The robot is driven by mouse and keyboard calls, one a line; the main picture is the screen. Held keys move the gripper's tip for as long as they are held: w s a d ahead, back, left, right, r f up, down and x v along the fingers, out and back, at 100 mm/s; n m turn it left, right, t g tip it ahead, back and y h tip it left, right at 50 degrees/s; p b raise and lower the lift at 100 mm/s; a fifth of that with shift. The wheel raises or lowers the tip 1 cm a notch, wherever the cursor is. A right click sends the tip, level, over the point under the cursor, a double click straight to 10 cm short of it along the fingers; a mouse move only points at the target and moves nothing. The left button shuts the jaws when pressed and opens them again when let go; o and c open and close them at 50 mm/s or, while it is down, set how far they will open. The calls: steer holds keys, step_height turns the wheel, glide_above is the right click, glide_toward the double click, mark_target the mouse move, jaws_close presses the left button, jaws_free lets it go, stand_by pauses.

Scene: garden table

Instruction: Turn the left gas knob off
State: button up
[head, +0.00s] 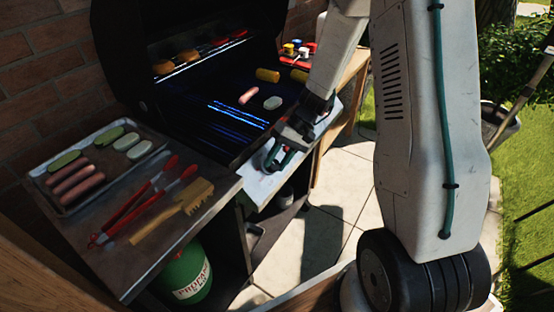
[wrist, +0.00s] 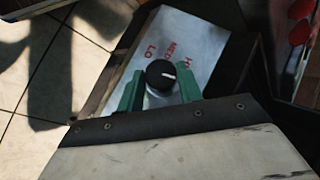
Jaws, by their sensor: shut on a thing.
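The gas knob (wrist: 161,76) is black and round with a white pointer line. It sits on the silver control panel (wrist: 190,42) marked LO, MED and HI in red. The pointer is toward the right in the wrist view, on the HI side. My gripper (wrist: 160,86) has its green fingers on both sides of the knob, shut on it. In the head view my gripper (head: 279,157) is at the grill's front panel (head: 262,187), and the knob cannot be made out there. No other knob is clearly visible.
The black grill (head: 185,115) has its lid up, with blue flames (head: 240,115) and food on the grate. A green propane tank (head: 187,275) stands below.

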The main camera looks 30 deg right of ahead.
steer(key=shift+d+m+y, duration=0.1)
steer(key=shift+m+y, duration=0.3)
steer(key=shift+m, duration=0.1)
stand_by(0.3)
steer(key=o, duration=1)
steer(key=v, duration=0.7)
steer(key=shift+s+d+r, duration=0.1)
steer(key=shift+d+r, duration=0.15)
